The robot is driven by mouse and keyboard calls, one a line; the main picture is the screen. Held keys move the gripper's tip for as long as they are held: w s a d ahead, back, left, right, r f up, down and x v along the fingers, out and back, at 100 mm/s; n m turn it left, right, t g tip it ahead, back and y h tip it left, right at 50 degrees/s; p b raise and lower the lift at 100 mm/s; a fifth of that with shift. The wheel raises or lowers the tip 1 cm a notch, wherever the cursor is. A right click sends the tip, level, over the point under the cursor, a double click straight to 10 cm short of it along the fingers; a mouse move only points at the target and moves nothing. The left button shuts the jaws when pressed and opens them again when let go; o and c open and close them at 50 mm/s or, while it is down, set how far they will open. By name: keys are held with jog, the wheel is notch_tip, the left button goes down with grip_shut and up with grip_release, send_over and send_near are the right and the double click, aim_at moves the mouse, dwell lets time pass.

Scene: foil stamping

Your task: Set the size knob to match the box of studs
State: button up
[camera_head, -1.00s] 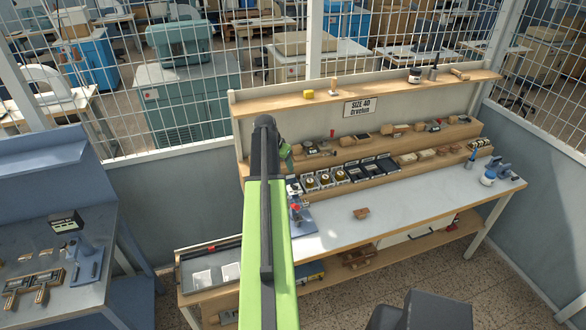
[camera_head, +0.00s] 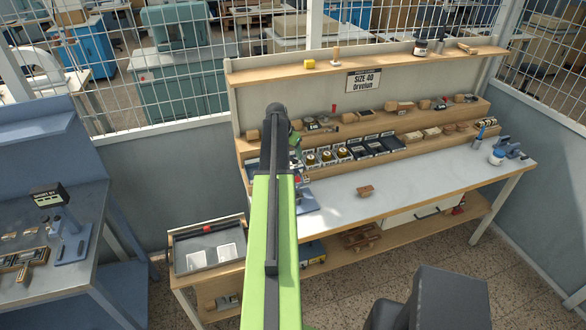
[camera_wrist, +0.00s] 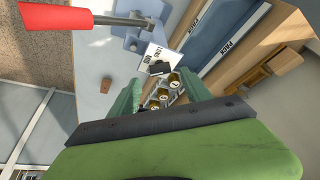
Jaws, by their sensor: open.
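My gripper (camera_wrist: 160,92) is open and empty, its green fingers spread above the bench. In the head view it hangs beyond my arm, over the bench's left part. Several small trays with brass round pieces (camera_head: 327,157) stand on the bench's lower step; brass pieces (camera_wrist: 163,92) also show between my fingers in the wrist view. A blue press (camera_head: 306,201) stands beside my arm, partly hidden. In the wrist view the blue press (camera_wrist: 122,42) has a red-handled lever (camera_wrist: 55,18) and a white lettered plate (camera_wrist: 156,56) beside it. I cannot clearly identify the size knob or box of studs.
A grey tray (camera_head: 208,253) sits lower left. A blue-grey bench (camera_head: 80,285) stands at left.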

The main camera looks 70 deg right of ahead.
aim_at(294, 158)
jog(key=b+x, duration=0.2)
jog(key=x, duration=0.2)
jog(key=shift+c, duration=0.2)
jog(key=c, duration=1.2)
jog(key=shift+s, duration=0.1)
